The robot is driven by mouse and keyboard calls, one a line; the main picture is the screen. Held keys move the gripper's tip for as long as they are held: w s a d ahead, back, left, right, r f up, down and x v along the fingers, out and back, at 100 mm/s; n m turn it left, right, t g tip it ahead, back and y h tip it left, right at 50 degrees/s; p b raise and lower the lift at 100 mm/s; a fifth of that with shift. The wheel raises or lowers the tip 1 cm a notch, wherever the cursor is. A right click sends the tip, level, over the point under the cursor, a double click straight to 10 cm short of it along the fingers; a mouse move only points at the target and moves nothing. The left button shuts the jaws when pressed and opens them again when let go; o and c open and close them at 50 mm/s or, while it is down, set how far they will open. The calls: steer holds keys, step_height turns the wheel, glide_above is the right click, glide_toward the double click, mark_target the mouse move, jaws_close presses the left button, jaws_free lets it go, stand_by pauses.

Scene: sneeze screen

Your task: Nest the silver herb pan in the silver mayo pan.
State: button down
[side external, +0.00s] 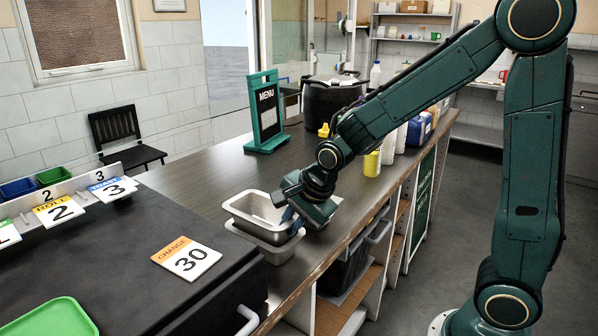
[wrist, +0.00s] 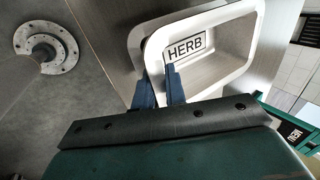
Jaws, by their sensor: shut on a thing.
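The silver herb pan (side external: 243,206) is the upper of two pans on the counter in the side view. Its HERB label shows inside it in the wrist view (wrist: 238,62). My gripper (side external: 291,214) is shut on the herb pan's near right wall, with the blue fingers at its rim in the wrist view (wrist: 160,76). The silver mayo pan (side external: 265,249) is directly below the herb pan, its rim showing around the front and sides. The herb pan's lower part is hidden, so I cannot tell whether it rests in the mayo pan or hangs just above.
A green menu stand (side external: 266,112), a black pot (side external: 331,98) and several bottles stand farther back. The counter (side external: 215,175) behind the pans is clear; its edge is close on the right.

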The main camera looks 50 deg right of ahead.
steer(key=shift+f, duration=0.5)
stand_by(0.6)
steer(key=c, duration=1.4)
jaws_free()
steer(key=shift+o, duration=0.2)
steer(key=shift+s+f, duration=0.1)
steer(key=shift+f, duration=0.05)
steer(key=shift+s+f, duration=0.1)
steer(key=v, duration=0.7)
steer(key=shift+r, duration=0.25)
